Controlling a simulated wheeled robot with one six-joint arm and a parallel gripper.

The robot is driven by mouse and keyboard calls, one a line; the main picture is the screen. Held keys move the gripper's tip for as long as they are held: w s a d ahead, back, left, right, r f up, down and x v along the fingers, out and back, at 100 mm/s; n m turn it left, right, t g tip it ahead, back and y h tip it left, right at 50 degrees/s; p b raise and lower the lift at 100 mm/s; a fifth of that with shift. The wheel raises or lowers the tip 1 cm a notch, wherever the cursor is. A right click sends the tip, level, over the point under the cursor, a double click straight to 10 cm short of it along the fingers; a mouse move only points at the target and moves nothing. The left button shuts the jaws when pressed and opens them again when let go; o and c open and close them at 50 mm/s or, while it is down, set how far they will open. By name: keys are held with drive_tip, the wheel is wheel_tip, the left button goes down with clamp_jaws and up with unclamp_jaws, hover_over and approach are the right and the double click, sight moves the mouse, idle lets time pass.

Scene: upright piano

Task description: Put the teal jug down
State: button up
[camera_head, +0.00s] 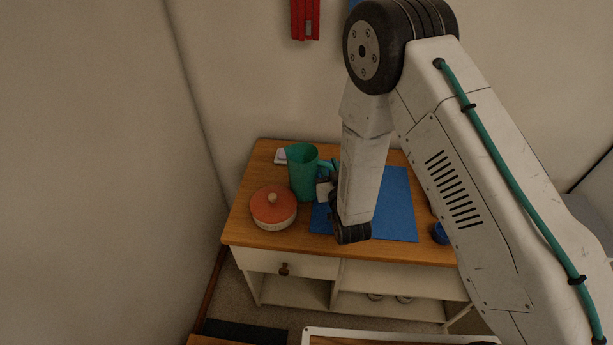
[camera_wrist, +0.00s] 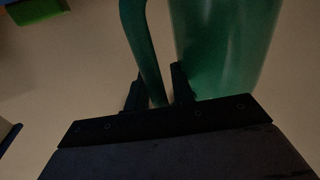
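The teal jug (camera_head: 303,174) stands out at the left part of the wooden tabletop, upright, beside the blue mat (camera_head: 396,207). My gripper (camera_head: 328,178) is at the jug's handle, on its right side, partly hidden by my arm. In the wrist view the jug's body (camera_wrist: 225,45) fills the upper right, and its handle (camera_wrist: 147,55) runs down between the two dark fingers of my gripper (camera_wrist: 158,92). The fingers sit close around the handle. Whether the jug's base touches the tabletop or hangs just above it, I cannot tell.
An orange-lidded pot (camera_head: 273,208) stands just left of and in front of the jug. A small white item (camera_head: 281,156) lies behind it. A dark blue object (camera_head: 440,233) sits at the right. The wooden tabletop (camera_head: 247,227) has open shelves below; a red item (camera_head: 305,18) hangs on the wall.

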clamp_jaws()
drive_tip(key=shift+r, duration=0.15)
